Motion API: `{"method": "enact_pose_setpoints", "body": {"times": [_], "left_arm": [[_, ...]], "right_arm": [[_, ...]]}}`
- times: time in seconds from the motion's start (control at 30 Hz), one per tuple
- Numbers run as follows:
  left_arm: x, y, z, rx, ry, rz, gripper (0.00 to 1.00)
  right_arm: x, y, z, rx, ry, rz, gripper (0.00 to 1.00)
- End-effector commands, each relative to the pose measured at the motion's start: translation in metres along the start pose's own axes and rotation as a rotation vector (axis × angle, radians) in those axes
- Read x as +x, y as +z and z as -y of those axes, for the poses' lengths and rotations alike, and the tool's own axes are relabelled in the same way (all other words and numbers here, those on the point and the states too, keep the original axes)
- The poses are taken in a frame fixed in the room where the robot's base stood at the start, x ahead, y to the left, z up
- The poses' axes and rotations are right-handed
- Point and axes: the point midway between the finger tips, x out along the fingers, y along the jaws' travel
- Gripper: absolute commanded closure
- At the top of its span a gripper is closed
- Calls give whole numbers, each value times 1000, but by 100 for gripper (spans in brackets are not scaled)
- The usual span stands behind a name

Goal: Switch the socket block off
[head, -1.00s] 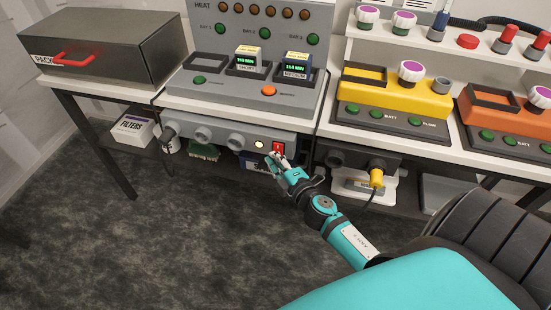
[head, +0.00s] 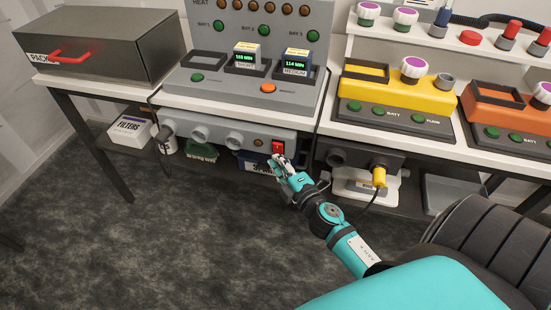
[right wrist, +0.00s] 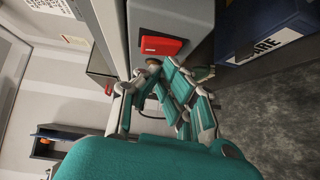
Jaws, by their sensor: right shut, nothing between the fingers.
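The grey socket block (head: 217,131) is fixed under the front edge of the bench, with several round sockets along its face. Its small round lamp (head: 258,142) is dull amber and unlit. Its red rocker switch (head: 278,147) sits at the right end of the face and also shows in the right wrist view (right wrist: 161,46). My right gripper (head: 279,161) is shut and empty, just below and in front of the switch. In the right wrist view its fingertips (right wrist: 155,66) are close under the switch; a small gap seems to separate them. My left gripper is out of view.
Above the block stands a grey charger (head: 215,92) with battery packs in its bays. A yellow unit (head: 398,94) stands to the right. A second block below it holds a yellow plug (head: 379,176). A blue bin (right wrist: 262,30) is on the shelf below.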

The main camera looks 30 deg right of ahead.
Motion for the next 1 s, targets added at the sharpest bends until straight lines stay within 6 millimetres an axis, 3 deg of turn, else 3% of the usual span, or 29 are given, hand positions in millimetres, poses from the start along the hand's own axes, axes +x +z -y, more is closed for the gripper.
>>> {"method": "enact_pose_setpoints", "body": {"times": [0.2, 0.43, 0.6, 1.0], "left_arm": [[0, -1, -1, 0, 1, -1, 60], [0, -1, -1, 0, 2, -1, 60], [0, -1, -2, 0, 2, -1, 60], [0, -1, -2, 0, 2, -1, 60]], "right_arm": [[-49, 0, 2, 4, -4, 4, 100], [-87, 0, 2, 1, -4, 3, 100], [-98, 0, 1, 0, -1, 1, 100], [-99, 0, 2, -1, -2, 1, 100]]}}
